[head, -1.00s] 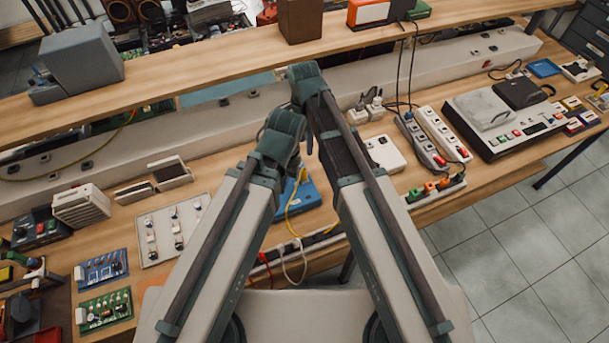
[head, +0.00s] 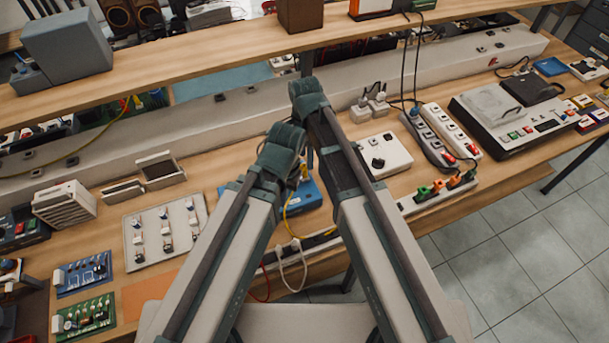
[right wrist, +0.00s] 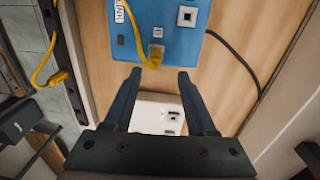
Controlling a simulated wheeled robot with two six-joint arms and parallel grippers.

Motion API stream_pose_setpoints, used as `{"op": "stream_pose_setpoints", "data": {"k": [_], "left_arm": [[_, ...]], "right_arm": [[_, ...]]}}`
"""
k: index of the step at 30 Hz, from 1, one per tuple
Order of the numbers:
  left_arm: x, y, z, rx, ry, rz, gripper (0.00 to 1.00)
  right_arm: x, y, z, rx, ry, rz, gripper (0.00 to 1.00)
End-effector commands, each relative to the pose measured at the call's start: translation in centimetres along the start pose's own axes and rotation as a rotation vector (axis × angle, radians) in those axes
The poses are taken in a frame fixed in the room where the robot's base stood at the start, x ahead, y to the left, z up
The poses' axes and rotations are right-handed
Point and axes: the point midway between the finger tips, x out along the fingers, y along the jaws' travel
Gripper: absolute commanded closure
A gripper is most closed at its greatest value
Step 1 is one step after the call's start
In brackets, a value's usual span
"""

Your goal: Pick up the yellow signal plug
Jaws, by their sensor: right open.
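In the right wrist view a yellow plug (right wrist: 155,55) sits at the lower edge of a blue box (right wrist: 170,20), with a yellow cable (right wrist: 133,22) running from it. A second yellow plug (right wrist: 58,77) is on a dark strip at the left. My right gripper (right wrist: 158,75) is open and empty, its fingertips just short of the first plug and on either side of its line. In the head view the blue box (head: 308,194) and yellow cable (head: 288,206) are partly hidden behind my arms. My left gripper cannot be made out there.
A white box with a black knob (head: 378,162) stands right of the blue box; in the wrist view a white box (right wrist: 157,112) shows between my fingers. Power strips (head: 450,130) and a grey console (head: 490,105) are farther right. A shelf (head: 220,65) spans above the bench.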

Motion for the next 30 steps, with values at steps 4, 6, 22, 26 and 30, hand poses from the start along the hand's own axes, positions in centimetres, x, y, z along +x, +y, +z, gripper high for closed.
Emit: {"op": "stream_pose_setpoints", "data": {"k": [4, 6, 22, 26, 30], "left_arm": [[0.9, 0.1, -0.1, 0.000, 0.000, 0.000, 1.00], [1.7, 0.2, -0.1, 0.000, 0.000, 0.000, 1.00], [5.0, 0.5, -0.3, 0.000, 0.000, 0.000, 1.00], [5.0, 0.5, -0.3, 0.000, 0.000, 0.000, 1.00], [5.0, 0.5, -0.3, 0.000, 0.000, 0.000, 1.00]], "right_arm": [[0.9, 0.2, 0.2, -0.001, 0.000, 0.000, 0.43], [1.7, 0.4, 0.5, -0.001, 0.000, 0.000, 0.43], [5.1, 0.8, 1.0, 0.000, 0.000, 0.000, 0.43], [5.1, 0.8, 1.0, 0.000, 0.000, 0.000, 0.56], [5.1, 0.8, 1.0, 0.000, 0.000, 0.000, 0.81]]}}
